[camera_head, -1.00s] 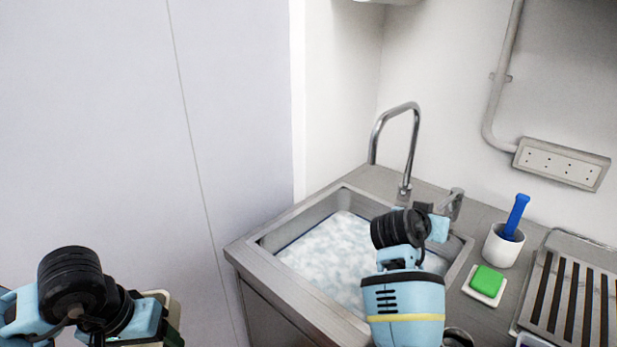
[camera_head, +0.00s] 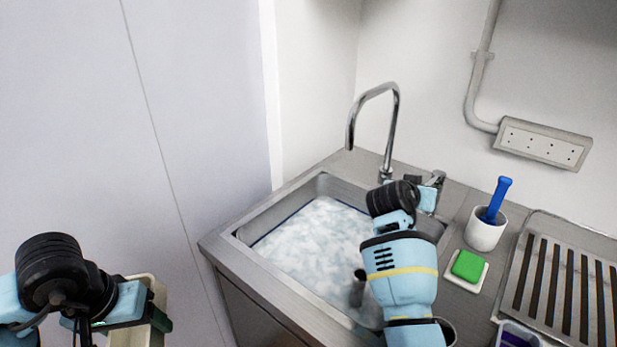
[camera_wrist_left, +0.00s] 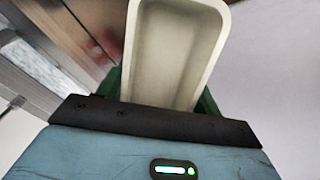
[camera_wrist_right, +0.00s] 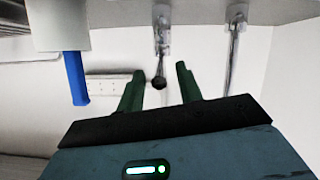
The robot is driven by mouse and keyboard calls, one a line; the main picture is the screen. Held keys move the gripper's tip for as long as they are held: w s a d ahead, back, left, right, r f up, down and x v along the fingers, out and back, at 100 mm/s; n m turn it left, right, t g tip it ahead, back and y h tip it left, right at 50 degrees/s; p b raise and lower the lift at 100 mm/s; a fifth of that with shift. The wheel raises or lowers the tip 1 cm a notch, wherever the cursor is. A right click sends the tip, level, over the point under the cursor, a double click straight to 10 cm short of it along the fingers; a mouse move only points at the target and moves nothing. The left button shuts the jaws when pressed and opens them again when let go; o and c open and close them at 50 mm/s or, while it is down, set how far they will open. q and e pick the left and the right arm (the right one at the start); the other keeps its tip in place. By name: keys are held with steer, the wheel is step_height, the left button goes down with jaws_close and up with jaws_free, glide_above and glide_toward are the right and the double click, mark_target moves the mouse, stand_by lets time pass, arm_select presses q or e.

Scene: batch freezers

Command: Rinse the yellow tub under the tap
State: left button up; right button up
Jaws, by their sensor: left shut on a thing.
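The tub (camera_wrist_left: 175,55), pale cream-yellow and seemingly empty, is held in my left gripper (camera_wrist_left: 160,98), shut on its wall. In the head view the tub (camera_head: 152,318) shows at the bottom left, left of the sink and apart from it, partly hidden by my gripper. The chrome tap (camera_head: 394,120) arches at the back of the sink; no water stream shows. Its lever (camera_head: 437,179) is just beyond my right gripper (camera_head: 428,198). In the right wrist view my right gripper (camera_wrist_right: 160,82) has its fingers apart, with a dark-tipped tap part between or beyond them; contact cannot be told.
The sink (camera_head: 222,243) holds white, foamy-looking contents. On the right stand a white cup (camera_head: 485,234) with a blue-handled tool (camera_head: 498,200), a green sponge (camera_head: 467,265) on a dish and a slatted rack (camera_head: 560,290). A wall (camera_head: 60,120) borders the left side.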

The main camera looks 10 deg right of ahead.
mark_target(431, 183)
steer(key=shift+x, duration=1.15)
jaws_close()
